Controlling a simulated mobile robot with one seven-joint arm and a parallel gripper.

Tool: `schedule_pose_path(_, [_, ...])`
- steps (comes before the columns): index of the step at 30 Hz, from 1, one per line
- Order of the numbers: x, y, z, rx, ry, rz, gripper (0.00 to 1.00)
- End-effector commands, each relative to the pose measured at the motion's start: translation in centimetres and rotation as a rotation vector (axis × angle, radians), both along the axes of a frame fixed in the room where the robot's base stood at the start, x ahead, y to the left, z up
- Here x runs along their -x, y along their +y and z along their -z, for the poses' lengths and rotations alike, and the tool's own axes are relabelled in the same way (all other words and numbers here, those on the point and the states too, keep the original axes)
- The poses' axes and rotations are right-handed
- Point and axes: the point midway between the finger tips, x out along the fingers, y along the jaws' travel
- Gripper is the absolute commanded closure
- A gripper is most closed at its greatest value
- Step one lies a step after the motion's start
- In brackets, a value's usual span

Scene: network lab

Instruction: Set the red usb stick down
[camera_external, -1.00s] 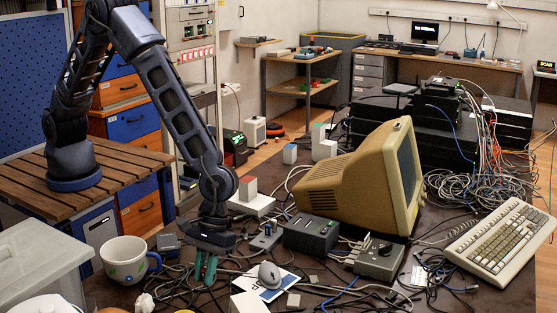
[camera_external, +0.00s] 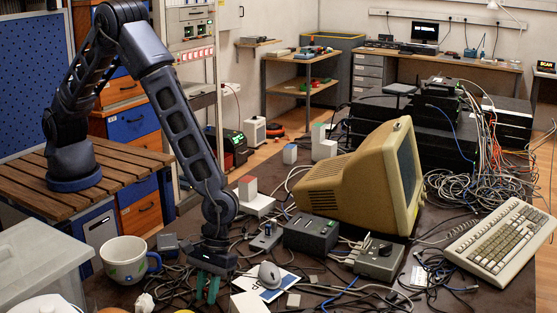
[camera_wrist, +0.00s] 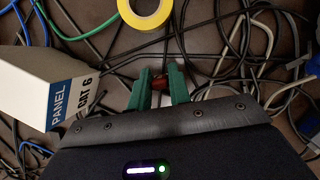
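The red usb stick (camera_wrist: 159,82) is a small dark red piece between my green fingertips in the wrist view. My gripper (camera_wrist: 159,84) appears shut on it, with a finger against each side. In the external view my gripper (camera_external: 207,287) points down, low over the cluttered table (camera_external: 130,290), left of the grey mouse. The stick cannot be made out there. I cannot tell whether it touches the table or the cables below.
A yellow tape roll (camera_wrist: 146,8) and a white-and-blue CAT 6 box (camera_wrist: 47,87) lie near my fingers. Loose black cables (camera_wrist: 225,65) cover much of the surface. A white mug (camera_external: 125,262) stands left of my gripper, and a grey mouse (camera_external: 269,274) to its right.

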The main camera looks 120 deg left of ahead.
Motion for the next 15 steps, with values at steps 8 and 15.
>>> schedule_pose_path(8, [0.00,0.00,-0.03,0.000,0.000,0.000,0.62])
schedule_pose_path(15, [-0.05,0.23,-0.90,0.000,-0.002,-0.001,0.62])
